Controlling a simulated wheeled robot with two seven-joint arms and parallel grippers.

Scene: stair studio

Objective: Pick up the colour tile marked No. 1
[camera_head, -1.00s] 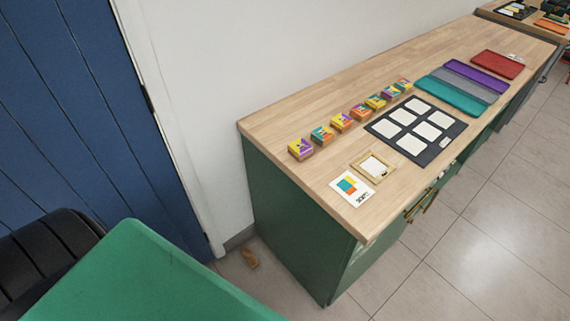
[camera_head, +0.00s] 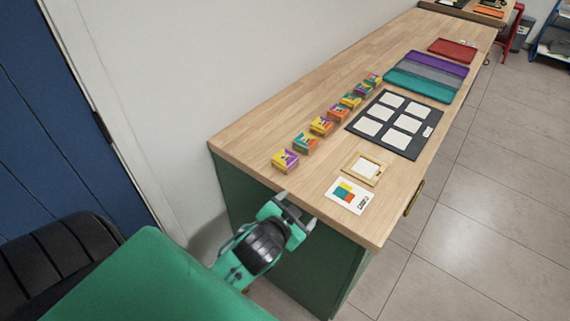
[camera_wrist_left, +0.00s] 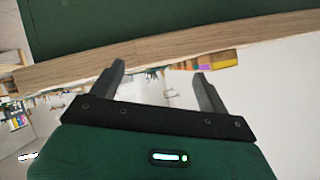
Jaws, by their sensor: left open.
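Several colour tiles stand in a diagonal row on the wooden counter (camera_head: 245,142); the nearest is a yellow and purple tile (camera_head: 285,161), followed by a teal and orange tile (camera_head: 305,142) and a yellow and orange one (camera_head: 321,126). Their numbers are too small to read, so I cannot tell which is No. 1. My left gripper (camera_head: 296,208) is open and empty by the counter's near end, apart from the tiles. In the left wrist view the open fingers (camera_wrist_left: 159,70) point at the counter edge, with some tiles (camera_wrist_left: 218,62) beyond it, partly cut off by the edge.
A small wooden frame (camera_head: 382,179) and a card with coloured squares (camera_head: 356,207) lie near the counter's front. A dark board with white squares (camera_head: 411,147) lies behind them, then teal, grey, purple and red mats (camera_head: 452,47). A wall borders the back.

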